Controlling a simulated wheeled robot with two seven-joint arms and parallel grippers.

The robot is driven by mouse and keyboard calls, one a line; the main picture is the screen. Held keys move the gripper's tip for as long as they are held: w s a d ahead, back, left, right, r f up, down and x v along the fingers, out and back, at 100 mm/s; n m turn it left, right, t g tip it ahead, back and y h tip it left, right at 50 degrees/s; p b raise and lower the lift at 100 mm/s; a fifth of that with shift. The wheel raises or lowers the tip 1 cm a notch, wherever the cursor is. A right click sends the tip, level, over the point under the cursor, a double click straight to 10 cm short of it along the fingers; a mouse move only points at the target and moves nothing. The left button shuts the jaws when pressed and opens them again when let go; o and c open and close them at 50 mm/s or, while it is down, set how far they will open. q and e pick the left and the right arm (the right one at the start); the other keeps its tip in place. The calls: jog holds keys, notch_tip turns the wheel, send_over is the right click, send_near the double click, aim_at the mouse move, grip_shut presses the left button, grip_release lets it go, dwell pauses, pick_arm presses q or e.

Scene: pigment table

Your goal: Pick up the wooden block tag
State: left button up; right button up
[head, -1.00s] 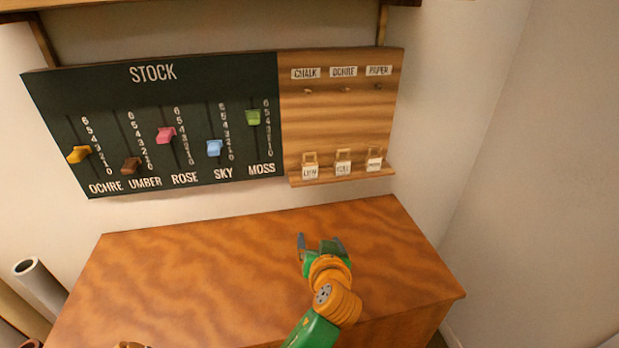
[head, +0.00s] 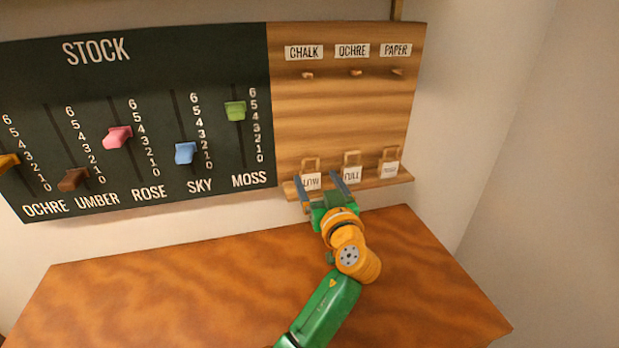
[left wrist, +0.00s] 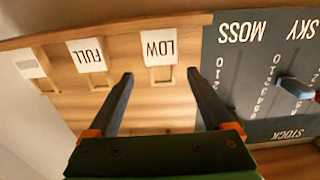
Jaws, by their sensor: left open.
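Three wooden block tags with white labels and loop tops stand on the ledge of the wooden panel. My right gripper is out of view.
Pegs (head: 356,72) under the CHALK, OCHRE and PAPER labels are bare. The dark STOCK board (head: 140,110) with colored sliders adjoins at the left. The wooden table (head: 180,290) below is clear. A wall closes in at the right.

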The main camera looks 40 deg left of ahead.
aim_at(311, 171)
pick_arm(q)
jog(key=w+a+p, duration=0.1)
jog(key=a, duration=0.1)
jog(key=w+a+r+p, duration=0.1)
jog(key=w+a, duration=0.1)
jog(key=shift+r, duration=0.15)
jog(key=shift+w+a, duration=0.2)
jog(key=shift+a, duration=0.05)
jog(key=shift+d, duration=0.1)
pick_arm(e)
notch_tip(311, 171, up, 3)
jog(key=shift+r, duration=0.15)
pick_arm(q)
jog(key=c, duration=0.4)
grip_shut()
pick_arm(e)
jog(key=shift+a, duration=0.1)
